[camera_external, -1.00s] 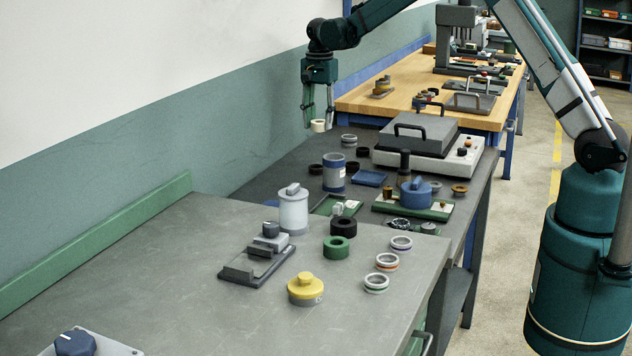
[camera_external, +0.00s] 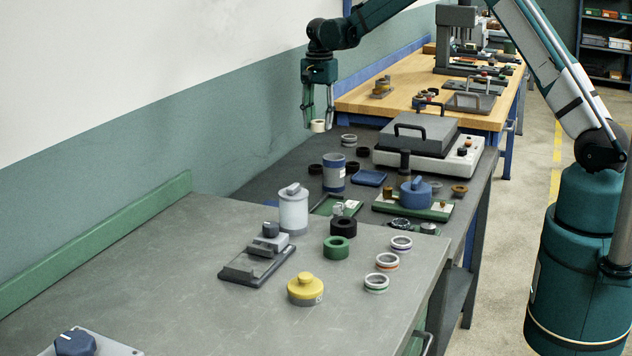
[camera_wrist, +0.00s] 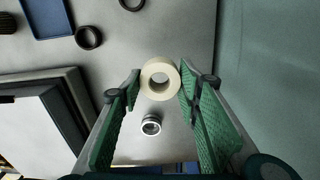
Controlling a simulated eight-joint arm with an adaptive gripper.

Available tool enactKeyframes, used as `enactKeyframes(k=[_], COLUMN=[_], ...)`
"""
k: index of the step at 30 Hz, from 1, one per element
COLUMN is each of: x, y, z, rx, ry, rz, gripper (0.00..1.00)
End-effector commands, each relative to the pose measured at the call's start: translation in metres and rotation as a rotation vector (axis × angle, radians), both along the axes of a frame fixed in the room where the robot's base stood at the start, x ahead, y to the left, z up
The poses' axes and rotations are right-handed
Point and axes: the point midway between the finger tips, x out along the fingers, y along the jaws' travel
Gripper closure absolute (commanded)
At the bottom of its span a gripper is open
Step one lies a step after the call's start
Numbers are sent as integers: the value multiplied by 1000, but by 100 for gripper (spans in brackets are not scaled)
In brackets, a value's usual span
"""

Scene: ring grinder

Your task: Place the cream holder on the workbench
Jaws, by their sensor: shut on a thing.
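The cream holder (camera_external: 318,126) is a short ring with a hole through its middle. It also shows in the wrist view (camera_wrist: 160,65), between the tips of my green fingers. My gripper (camera_external: 319,122) points down and is shut on the cream holder. It holds the ring in the air above the back left part of the dark workbench (camera_external: 262,178), near the wall. In the wrist view my gripper (camera_wrist: 160,88) has one finger on each side of the ring.
A grey ring (camera_external: 349,140) and a black ring (camera_external: 363,152) stand on the bench below. A lidded machine (camera_external: 420,140) stands to the right, with a blue tray (camera_external: 369,178) in front. The wall is close behind. Bare bench shows left of the dark rings.

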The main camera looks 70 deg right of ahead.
Motion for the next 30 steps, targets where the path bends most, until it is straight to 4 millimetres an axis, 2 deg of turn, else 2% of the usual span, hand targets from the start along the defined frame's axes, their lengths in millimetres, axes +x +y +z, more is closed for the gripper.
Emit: enactKeyframes(k=[5,11,17,30], x=[4,16,31,51], y=[13,50,109,256], z=[2,7,14,29], rx=[0,0,0,0], ry=[0,0,0,0], rz=[21,85,188,443], gripper=[79,79,79,79])
